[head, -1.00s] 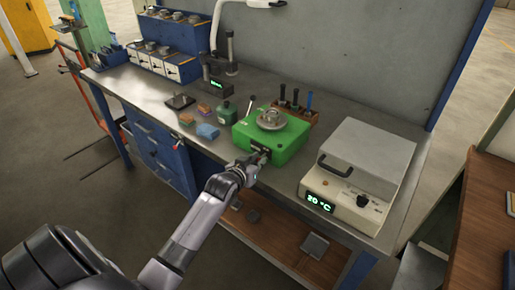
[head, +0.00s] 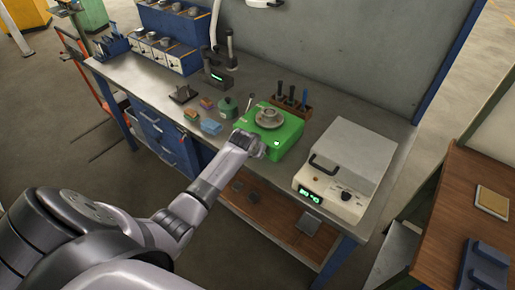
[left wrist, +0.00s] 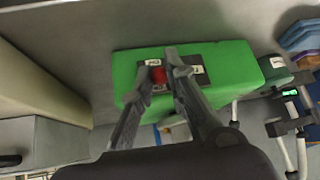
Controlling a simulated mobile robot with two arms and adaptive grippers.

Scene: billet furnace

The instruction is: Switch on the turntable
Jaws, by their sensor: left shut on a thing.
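The turntable is a green box (head: 288,138) with a round metal plate (head: 269,117) on top, standing on the workbench. In the left wrist view, its green body (left wrist: 235,65) carries a dark panel with white labels and a red switch (left wrist: 158,77). My left gripper (left wrist: 158,64) is at this panel, with its two fingers around the red switch and shut on it. In the head view, my left gripper (head: 256,146) is at the box's front left and hides the panel. My right gripper is not in view.
An oven-like grey unit (head: 350,150) with a green display stands right of the turntable. A tool holder (head: 290,105) is behind it. Coloured blocks (head: 211,126) and a small green container (head: 227,108) lie to its left. Blue drawers (head: 165,135) are below the bench.

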